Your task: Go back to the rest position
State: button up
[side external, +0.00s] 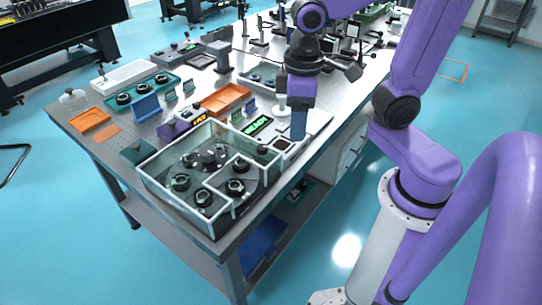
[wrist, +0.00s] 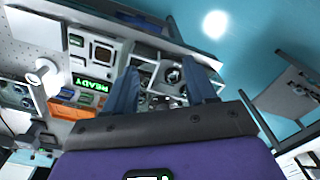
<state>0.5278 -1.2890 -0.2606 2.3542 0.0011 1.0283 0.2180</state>
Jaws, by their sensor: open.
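My gripper (side external: 298,130) hangs fingers down over the right edge of the optical table in the side view, just behind the clear-walled box. In the wrist view my gripper (wrist: 163,75) shows two blue fingers spread apart with nothing held between them. The clear-walled box (side external: 217,222) stands at the table's near corner and holds several black round mounts in its compartments. A round mount (wrist: 173,75) shows beyond the fingers in the wrist view. The exact height of the fingertips above the table is hard to tell.
An orange tray (side external: 225,99), a teal tray with mounts (side external: 140,97) and optics crowd the table (side external: 75,122). Open floor (side external: 70,250) surrounds it.

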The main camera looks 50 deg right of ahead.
jog(key=s+d+f+n, duration=0.1)
jog(key=s+f+n, duration=0.1)
jog(key=s+n, duration=0.4)
jog(key=s, duration=0.3)
jog(key=shift+s+d+f, duration=0.4)
dwell(0.4)
